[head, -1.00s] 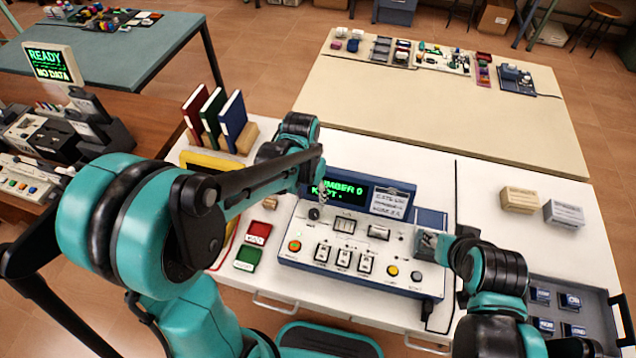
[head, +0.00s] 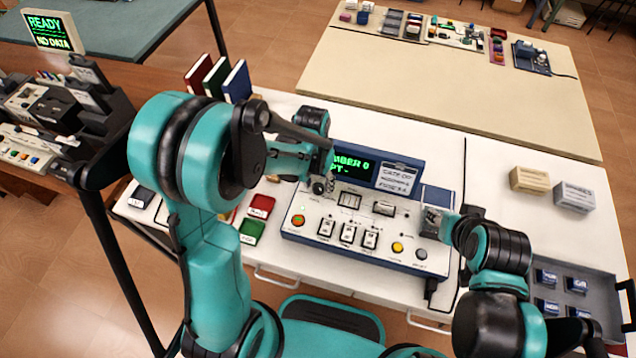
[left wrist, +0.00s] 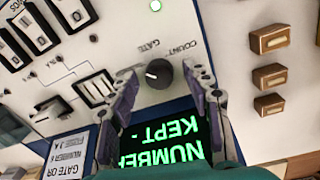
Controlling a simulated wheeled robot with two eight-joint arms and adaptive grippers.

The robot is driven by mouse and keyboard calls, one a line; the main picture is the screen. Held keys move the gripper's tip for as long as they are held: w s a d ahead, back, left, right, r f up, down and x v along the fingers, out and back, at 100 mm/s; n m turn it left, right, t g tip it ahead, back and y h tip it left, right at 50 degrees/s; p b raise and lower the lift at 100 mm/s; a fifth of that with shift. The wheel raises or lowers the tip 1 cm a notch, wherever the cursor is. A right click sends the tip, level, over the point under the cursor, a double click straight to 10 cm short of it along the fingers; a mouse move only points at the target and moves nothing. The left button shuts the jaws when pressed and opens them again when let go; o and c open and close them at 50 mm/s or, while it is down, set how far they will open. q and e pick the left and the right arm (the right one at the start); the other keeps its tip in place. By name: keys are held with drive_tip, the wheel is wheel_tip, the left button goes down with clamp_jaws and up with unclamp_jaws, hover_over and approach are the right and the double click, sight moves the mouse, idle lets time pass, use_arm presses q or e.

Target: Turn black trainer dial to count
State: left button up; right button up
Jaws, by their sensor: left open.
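The black dial (head: 319,187) sits at the upper left of the trainer panel (head: 375,225). The left wrist view shows the dial (left wrist: 158,73) upside down, with the printed words COUNT and GATE beside it; I cannot tell its pointer direction for certain. My left gripper (left wrist: 163,85) is open, with one finger on each side of the dial and visible gaps. In the head view, my left gripper (head: 325,178) is over the dial and partly hides it. The trainer's screen (head: 352,165) shows green text reading NUMBER and KEPT. My right gripper (head: 432,222) is at the panel's right end.
Several switches (head: 348,233), a red button (head: 298,220) and a yellow button (head: 397,247) are on the panel. Books (head: 237,82) stand behind left. A grey tray (head: 590,275) is at right.

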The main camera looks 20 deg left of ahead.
use_arm(q)
clamp_jaws()
drive_tip(key=shift+m, duration=0.4)
drive_tip(key=m+b, duration=0.1)
drive_tip(key=m, duration=0.7)
drive_tip(key=shift+m, duration=0.3)
drive_tip(key=m+b, duration=0.1)
drive_tip(key=m, duration=0.3)
drive_tip(key=shift+d+y, duration=0.1)
drive_tip(key=shift+y, duration=0.2)
drive_tip(key=m, duration=0.4)
drive_tip(key=shift+m, duration=0.4)
